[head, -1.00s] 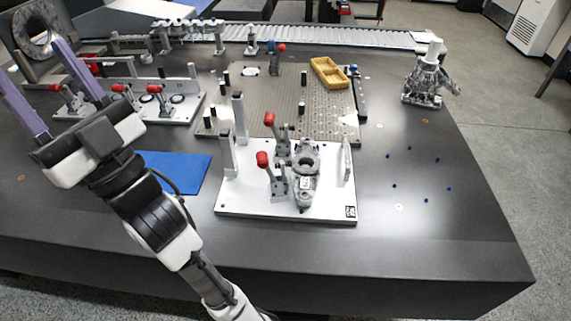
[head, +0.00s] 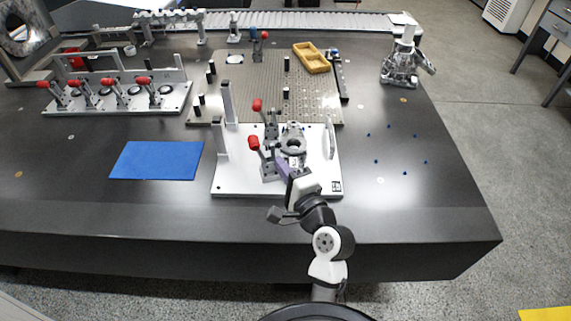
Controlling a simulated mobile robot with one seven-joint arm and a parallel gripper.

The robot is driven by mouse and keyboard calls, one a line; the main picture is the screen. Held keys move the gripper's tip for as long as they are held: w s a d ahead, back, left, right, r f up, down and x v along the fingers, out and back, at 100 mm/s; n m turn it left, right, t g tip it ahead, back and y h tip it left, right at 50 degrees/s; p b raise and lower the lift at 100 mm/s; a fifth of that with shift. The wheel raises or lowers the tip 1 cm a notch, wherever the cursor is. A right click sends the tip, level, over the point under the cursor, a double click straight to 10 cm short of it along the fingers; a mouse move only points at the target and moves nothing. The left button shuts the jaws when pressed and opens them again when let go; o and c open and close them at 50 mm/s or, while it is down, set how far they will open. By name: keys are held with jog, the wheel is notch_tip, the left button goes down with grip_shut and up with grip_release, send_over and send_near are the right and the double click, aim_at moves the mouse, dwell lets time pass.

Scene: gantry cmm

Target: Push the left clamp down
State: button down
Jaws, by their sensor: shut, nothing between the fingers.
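A white fixture plate (head: 228,185) lies on the dark table and bears a grey metal part (head: 293,143) with a round bore. Two toggle clamps stand at the part's left side. The nearer clamp's red handle (head: 254,143) and the farther clamp's red handle (head: 257,105) both stick up to the left. My gripper (head: 281,165) is over the plate's near half, its purple fingers together and empty, close to the nearer clamp's base and the part. Whether the fingers touch either cannot be told. My gripper and wrist hide part of the metal part.
Another white fixture (head: 120,105) with several red-handled clamps stands at the left. A blue mat (head: 157,161) lies left of the plate. Behind are a perforated plate (head: 235,85) and a yellow tray (head: 311,57). Posts (head: 228,103) rise at the plate's left edge.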

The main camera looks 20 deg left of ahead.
aim_at(259, 151)
jog(key=p+x, duration=0.1)
jog(key=x, duration=0.6)
jog(key=shift+p, duration=0.35)
jog(key=shift+s+a+r+n, duration=0.1)
jog(key=shift+s+a+n, duration=0.15)
jog(key=shift+a+n, duration=0.3)
jog(key=shift+s+a+f+n+g+h+p, duration=0.1)
jog(key=shift+s+a+f+n+h+p, duration=0.15)
jog(key=shift+s+a+f+n+h, duration=1.05)
jog(key=shift+w+a+f+n+g+y+p, duration=0.1)
jog(key=shift+a+n+y+p, duration=0.35)
jog(key=shift+n, duration=1.75)
jog(key=shift+s+a+f+n+g+h+p, duration=0.1)
jog(key=shift+s+a+f+n+h, duration=0.8)
jog(key=shift+n, duration=0.85)
jog(key=shift+w+a+r, duration=0.15)
jog(key=shift+w+a, duration=0.05)
jog(key=shift+w, duration=0.1)
